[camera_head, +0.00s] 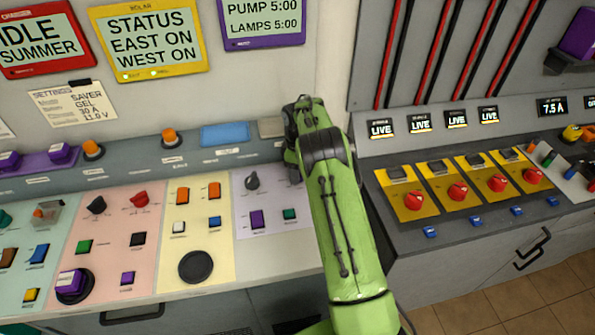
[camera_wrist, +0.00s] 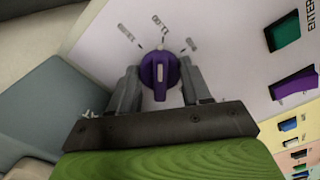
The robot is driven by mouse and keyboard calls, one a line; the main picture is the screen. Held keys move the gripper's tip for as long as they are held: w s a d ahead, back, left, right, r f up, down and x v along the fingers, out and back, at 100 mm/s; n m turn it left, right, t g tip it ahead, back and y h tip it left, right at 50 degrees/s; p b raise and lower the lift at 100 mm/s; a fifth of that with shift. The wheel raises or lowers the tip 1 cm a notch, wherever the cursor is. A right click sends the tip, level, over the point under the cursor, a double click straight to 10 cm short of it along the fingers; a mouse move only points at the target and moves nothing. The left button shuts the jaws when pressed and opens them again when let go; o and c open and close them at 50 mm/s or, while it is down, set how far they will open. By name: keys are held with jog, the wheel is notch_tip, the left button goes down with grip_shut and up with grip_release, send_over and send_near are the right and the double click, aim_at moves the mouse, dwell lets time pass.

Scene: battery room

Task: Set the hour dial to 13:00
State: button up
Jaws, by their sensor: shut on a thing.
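A purple dial (camera_wrist: 159,68) sits on the pale lavender panel (camera_wrist: 222,42) in the wrist view. The fingers of my gripper (camera_wrist: 160,82) stand on its two sides and are shut on it. Its raised ridge runs roughly up and down in that view. Small printed marks fan out around its far side, too blurred to read. In the head view my green arm reaches over the right end of the lavender panel (camera_head: 290,238) and hides the dial and my fingertips.
A dark grey knob (camera_head: 252,180), a purple button (camera_head: 257,219) and a green button (camera_head: 289,214) share the panel left of my arm. A yellow panel with switches lies farther left. Red rotary switches (camera_head: 457,192) on yellow plates stand to the right. Display screens (camera_head: 152,40) hang above.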

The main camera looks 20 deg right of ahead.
jog(key=n, duration=0.4)
jog(key=shift+w+r+n, duration=0.1)
jog(key=shift+n, duration=0.2)
jog(key=shift+n+b, duration=0.35)
jog(key=shift+n, duration=1.55)
jog(key=o, duration=1.1)
notch_tip(320, 180, up, 16)
jog(key=p, duration=0.4)
